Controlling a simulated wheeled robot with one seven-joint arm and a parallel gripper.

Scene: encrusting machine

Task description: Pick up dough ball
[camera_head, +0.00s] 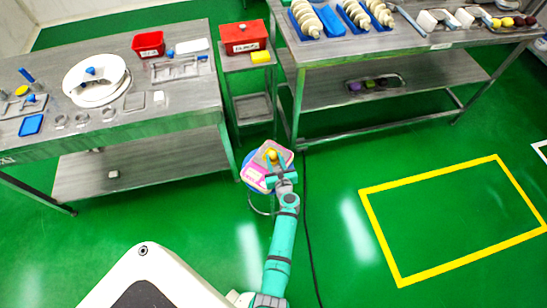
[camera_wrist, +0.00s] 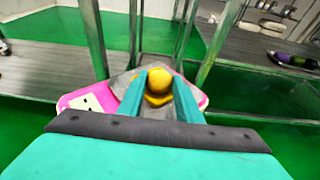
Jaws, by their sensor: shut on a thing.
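The dough ball is a small yellow ball (camera_head: 271,154). It also shows in the wrist view (camera_wrist: 159,82), between the two teal fingertips. My gripper (camera_head: 274,160) is shut on the ball; in the wrist view its fingers (camera_wrist: 158,98) press on both sides of it.
A steel table (camera_head: 120,122) with tools stands at left. A small stand (camera_head: 240,63) holds a red box (camera_head: 243,38) and a yellow block (camera_head: 260,57). Another steel table (camera_head: 400,52) is at right. A cable (camera_head: 309,230) crosses the green floor. A yellow-outlined floor area (camera_head: 460,220) is clear.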

